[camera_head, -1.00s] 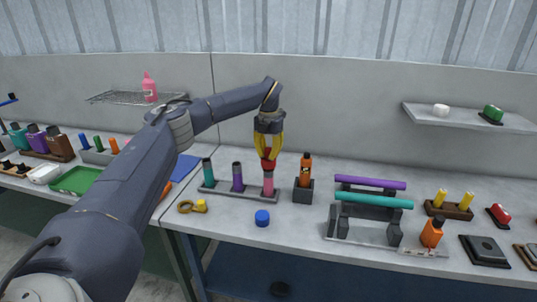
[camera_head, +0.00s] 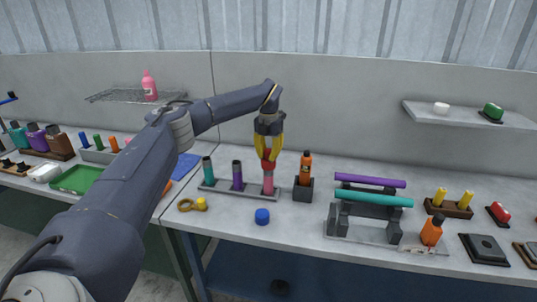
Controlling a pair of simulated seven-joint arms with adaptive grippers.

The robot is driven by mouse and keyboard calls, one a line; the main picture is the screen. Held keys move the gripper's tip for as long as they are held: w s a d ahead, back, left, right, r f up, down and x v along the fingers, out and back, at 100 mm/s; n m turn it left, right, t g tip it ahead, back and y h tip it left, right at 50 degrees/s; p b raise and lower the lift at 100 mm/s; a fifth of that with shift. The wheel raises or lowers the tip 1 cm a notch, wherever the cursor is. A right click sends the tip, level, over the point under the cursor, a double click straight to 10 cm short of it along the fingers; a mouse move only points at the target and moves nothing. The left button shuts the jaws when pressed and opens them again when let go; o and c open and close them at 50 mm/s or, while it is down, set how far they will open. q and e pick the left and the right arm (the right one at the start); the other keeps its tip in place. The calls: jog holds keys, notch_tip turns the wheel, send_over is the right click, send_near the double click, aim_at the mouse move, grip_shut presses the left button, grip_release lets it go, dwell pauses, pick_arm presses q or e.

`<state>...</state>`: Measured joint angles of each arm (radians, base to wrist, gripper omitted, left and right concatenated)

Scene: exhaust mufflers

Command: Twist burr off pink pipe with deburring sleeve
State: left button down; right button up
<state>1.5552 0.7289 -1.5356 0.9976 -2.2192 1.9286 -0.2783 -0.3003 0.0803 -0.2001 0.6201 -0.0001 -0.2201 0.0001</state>
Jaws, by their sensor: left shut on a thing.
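A pink pipe (camera_head: 268,184) stands upright in a grey rack (camera_head: 215,187), at the right end of a row with a teal pipe (camera_head: 208,170) and a purple pipe (camera_head: 238,175). My left gripper (camera_head: 268,158) points straight down above the pink pipe. Its yellow fingers are shut on a red sleeve (camera_head: 268,167), which sits at the top of the pink pipe. The pipe's top rim and any burr are hidden by the sleeve. My right gripper is out of view.
An orange bottle (camera_head: 306,168) in a dark holder stands close to the right of the rack. A blue cap (camera_head: 262,216) and a yellow ring-shaped item (camera_head: 188,205) lie in front. A stand with a purple tube (camera_head: 370,180) and a teal tube (camera_head: 374,199) is further right.

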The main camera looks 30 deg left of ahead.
aim_at(268, 161)
pick_arm(q)
jog(key=shift+f, duration=1.5)
dwell(0.5)
dwell(0.4)
jog(key=n, duration=0.5)
jog(key=shift+n, duration=0.3)
jog(key=m, duration=1.1)
dwell(0.5)
